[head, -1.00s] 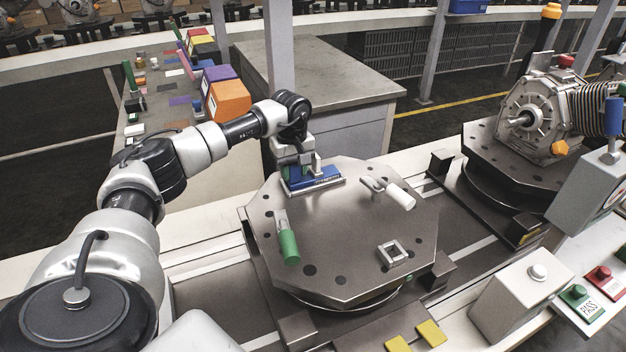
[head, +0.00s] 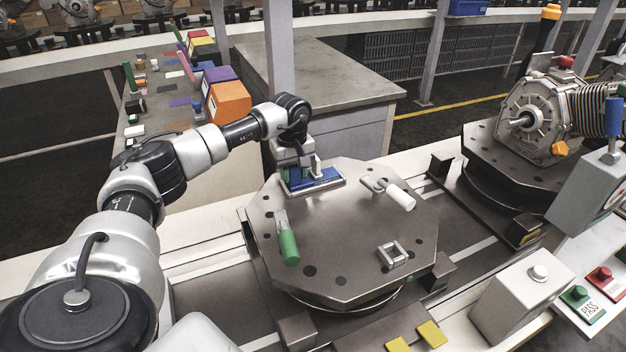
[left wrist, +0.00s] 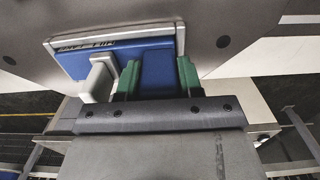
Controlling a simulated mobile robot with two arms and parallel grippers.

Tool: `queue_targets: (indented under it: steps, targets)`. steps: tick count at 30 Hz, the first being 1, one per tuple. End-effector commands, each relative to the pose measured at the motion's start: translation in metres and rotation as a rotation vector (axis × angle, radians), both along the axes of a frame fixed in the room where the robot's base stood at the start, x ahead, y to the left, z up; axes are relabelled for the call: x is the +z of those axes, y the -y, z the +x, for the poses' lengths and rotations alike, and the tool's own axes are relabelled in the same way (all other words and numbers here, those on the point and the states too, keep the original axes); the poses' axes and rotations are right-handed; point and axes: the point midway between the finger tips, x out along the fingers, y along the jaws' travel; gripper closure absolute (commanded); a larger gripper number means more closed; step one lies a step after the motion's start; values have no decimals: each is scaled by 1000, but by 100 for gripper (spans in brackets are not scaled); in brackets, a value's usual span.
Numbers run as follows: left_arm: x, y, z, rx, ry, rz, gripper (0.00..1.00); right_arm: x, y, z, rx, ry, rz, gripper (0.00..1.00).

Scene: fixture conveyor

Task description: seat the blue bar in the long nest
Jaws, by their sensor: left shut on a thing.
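The blue bar (head: 324,177) is at the long nest (head: 330,187), a low grey-rimmed frame at the far edge of the turntable plate. My left gripper (head: 298,178) points down over the nest's left part. In the left wrist view its green-padded fingers (left wrist: 158,76) are shut on a raised blue part of the bar. The bar's broad blue face (left wrist: 100,64) lies within the outline of the nest's pale rim (left wrist: 112,40). I cannot tell whether the bar is fully down. A light grey block (left wrist: 99,82) stands beside the fingers. My right gripper is not in view.
The octagonal plate (head: 345,232) also carries a green-handled clamp (head: 288,246), a white-handled clamp (head: 400,197) and a small square nest (head: 393,253). A motor (head: 540,115) stands on another plate to the right. A grey cabinet (head: 320,75) is behind.

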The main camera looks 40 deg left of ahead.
Motion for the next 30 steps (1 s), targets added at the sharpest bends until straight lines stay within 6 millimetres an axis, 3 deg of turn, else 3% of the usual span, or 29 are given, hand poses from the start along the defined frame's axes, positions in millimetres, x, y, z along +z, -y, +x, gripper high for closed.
queue_targets:
  steps: [7,8,14,23,30]
  targets:
    - [-4,1,-1,-2,-6,0,100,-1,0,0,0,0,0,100]
    - [-4,1,-1,-2,-6,0,62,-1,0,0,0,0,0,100]
    - [-3,1,-1,-2,-6,0,34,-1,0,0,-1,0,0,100]
    - [-1,0,-1,-1,-4,0,34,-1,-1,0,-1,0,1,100]
    - [35,1,0,-2,0,-1,34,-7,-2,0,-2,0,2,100]
